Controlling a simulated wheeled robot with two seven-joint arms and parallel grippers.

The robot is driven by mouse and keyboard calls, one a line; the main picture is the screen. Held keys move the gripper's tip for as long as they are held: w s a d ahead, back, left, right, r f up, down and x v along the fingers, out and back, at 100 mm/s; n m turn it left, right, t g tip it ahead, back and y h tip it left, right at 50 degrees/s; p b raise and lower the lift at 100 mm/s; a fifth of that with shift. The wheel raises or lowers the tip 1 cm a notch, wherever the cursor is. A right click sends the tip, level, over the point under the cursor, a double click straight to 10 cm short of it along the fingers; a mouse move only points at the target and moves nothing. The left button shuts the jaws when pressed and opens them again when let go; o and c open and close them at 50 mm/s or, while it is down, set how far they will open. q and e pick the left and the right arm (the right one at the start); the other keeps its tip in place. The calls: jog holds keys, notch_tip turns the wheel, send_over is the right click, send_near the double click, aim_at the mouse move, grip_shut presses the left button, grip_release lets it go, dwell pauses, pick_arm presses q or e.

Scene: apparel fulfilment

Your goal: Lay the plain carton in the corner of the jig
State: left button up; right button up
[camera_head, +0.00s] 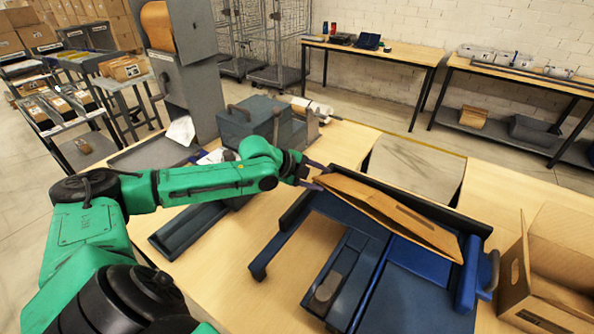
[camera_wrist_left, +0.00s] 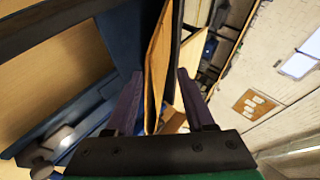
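The plain carton (camera_head: 390,212) is a flat brown box. It is tilted over the far side of the blue jig (camera_head: 428,288), against the jig's raised back wall, and not flat on the bed. My left gripper (camera_head: 313,179) is at the carton's left end. My right gripper is in neither view.
An open cardboard box (camera_head: 545,285) stands right of the jig. A grey-blue device (camera_head: 257,122) and a grey tray (camera_head: 155,153) are at the back left. A dark blue bar (camera_head: 185,230) lies left of the jig. Bare wood (camera_head: 232,268) shows between bar and jig.

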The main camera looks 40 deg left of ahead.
pick_arm(q)
jog(key=p+v, duration=0.3)
jog(key=v, duration=0.7)
dwell(0.4)
